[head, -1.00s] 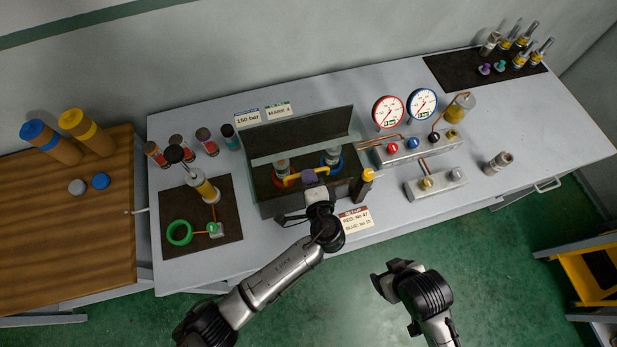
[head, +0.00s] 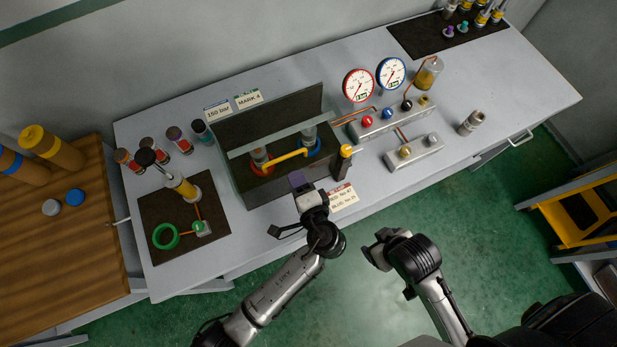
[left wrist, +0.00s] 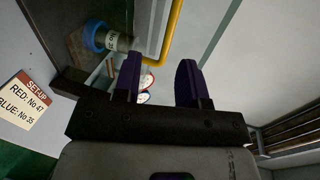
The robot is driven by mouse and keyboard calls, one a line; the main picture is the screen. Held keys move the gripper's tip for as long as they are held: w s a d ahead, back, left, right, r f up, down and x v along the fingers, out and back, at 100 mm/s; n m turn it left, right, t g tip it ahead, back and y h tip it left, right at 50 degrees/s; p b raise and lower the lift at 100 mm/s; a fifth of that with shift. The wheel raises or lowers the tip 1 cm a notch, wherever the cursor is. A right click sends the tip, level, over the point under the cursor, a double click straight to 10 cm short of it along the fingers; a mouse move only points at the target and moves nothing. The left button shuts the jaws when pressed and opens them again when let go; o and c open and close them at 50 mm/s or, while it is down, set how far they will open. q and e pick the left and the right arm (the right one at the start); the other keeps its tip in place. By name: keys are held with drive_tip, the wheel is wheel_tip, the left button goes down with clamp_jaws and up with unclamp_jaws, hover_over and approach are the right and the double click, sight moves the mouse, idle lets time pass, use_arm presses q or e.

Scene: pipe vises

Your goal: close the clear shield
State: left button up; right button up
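The clear shield (head: 268,118) stands raised along the back of the dark vise box (head: 252,197), with a pale strip along its lower edge. Inside the box, a yellow pipe (head: 280,160) spans from the red-ringed vise (head: 260,165) to the blue-ringed vise (head: 311,146). My left gripper (head: 297,180) is at the box's front edge, apart from the shield. In the left wrist view its purple fingers (left wrist: 158,80) are spread with nothing between them. My right gripper (head: 375,247) is off the bench in front; its fingers are not clear.
A yellow-topped post (head: 346,152) stands at the box's right front corner. A setup card (head: 342,196) lies in front. A dark mat (head: 160,205) with a pump is to the left.

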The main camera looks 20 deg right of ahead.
use_arm(q)
drive_tip(key=v, duration=0.7)
idle(0.6)
